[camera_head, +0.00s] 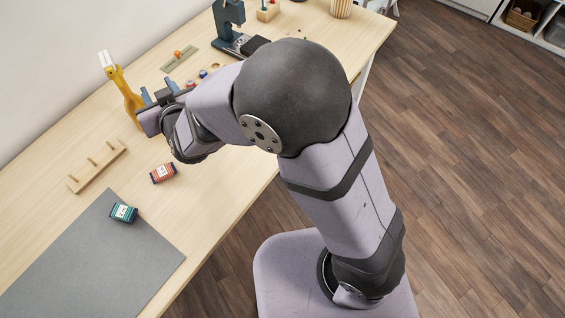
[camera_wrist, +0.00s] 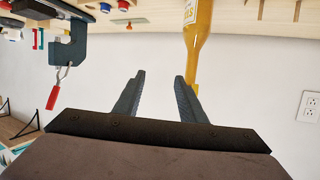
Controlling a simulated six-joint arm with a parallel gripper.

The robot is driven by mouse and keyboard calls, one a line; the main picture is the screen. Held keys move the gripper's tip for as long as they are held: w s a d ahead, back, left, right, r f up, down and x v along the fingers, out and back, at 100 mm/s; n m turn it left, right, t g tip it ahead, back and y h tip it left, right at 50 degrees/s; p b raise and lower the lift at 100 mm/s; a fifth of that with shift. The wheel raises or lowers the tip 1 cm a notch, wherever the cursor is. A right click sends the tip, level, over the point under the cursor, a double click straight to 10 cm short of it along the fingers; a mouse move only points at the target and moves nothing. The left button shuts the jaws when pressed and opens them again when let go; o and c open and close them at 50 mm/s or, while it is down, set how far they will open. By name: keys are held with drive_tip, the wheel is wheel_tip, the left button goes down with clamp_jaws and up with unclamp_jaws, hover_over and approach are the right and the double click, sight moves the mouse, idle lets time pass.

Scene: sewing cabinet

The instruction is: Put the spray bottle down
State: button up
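The spray bottle (camera_head: 131,102) is yellow with a pale top and stands on the wooden table, toward the wall, in the head view. My gripper (camera_head: 157,92) is just to its right. In the wrist view, which is upside down, the bottle (camera_wrist: 198,38) shows its yellow body and part of a white label beside and beyond the right finger. My gripper (camera_wrist: 160,74) has its two fingers apart there, with only wall between them. The bottle is not between the fingers. Whether the right finger touches it I cannot tell.
A wooden peg rack (camera_head: 97,166), an orange-labelled box (camera_head: 163,173) and a teal box (camera_head: 123,212) on a grey mat (camera_head: 95,262) are nearer the front left. A dark blue machine (camera_head: 229,28) stands farther back. Bare tabletop (camera_head: 140,160) lies between rack and orange box.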

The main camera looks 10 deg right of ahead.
drive_tip(key=s+d+f+m+g+h, duration=0.1)
drive_tip(key=s+d+f+g+h, duration=0.2)
drive_tip(key=d, duration=0.7)
drive_tip(key=s+d+f+m+g, duration=0.15)
drive_tip(key=d+f+g, duration=0.3)
drive_tip(key=d, duration=0.45)
drive_tip(key=s+d+f+m+g+h, duration=0.2)
drive_tip(key=s+d+g, duration=0.3)
drive_tip(key=s+d, duration=1)
drive_tip(key=s+f, duration=0.1)
drive_tip(key=s, duration=0.2)
drive_tip(key=shift+s+d+f+g+h, duration=0.15)
drive_tip(key=shift+s+d+g+h, duration=0.1)
drive_tip(key=shift+d+g+h, duration=0.15)
wheel_tip(320, 180, up, 9)
drive_tip(key=p, duration=0.9)
